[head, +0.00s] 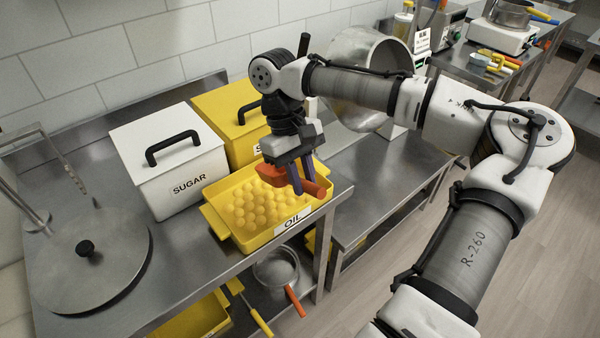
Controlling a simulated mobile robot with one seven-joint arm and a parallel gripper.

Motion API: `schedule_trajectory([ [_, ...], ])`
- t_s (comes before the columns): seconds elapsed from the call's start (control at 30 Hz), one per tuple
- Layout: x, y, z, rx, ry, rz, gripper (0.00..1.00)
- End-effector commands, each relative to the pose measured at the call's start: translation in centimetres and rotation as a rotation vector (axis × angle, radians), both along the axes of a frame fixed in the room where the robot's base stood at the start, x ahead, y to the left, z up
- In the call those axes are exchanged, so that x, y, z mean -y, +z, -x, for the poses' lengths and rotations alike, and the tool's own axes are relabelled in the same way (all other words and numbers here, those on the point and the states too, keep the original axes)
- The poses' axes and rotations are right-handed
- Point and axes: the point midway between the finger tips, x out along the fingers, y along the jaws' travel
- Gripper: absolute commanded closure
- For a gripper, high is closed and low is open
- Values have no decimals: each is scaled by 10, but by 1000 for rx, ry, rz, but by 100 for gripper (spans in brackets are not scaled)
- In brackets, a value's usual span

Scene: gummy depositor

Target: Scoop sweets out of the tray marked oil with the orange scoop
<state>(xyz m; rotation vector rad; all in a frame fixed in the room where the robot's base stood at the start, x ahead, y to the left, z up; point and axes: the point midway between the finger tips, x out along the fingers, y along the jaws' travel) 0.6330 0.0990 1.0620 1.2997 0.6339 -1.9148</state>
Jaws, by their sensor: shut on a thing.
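The yellow tray marked OIL (243,240) sits near the front edge of the steel table, with many round yellow sweets (252,206) in it. My gripper (302,190) is over the right part of the tray, pointing down, and is shut on the orange scoop (317,188). The scoop lies at or just above the tray's right side. Part of it is hidden behind my fingers, and I cannot tell whether its bowl touches the sweets or holds any.
A white SUGAR box (170,165) and a yellow lidded box (228,112) stand behind the tray. A round steel lid (90,262) lies at left. A steel bowl (365,75) is tilted at the back. A sieve (277,268) with an orange handle is below the table.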

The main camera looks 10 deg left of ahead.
Motion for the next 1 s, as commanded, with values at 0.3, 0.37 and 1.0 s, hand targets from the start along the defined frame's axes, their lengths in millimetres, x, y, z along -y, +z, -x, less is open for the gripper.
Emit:
schedule_trajectory([
  [0.3, 0, -30, 0, 2, 0, 1, 100],
  [0.37, 0, -36, 0, 2, 0, 1, 100],
  [1.0, -1, -81, 0, 0, 1, -2, 100],
])
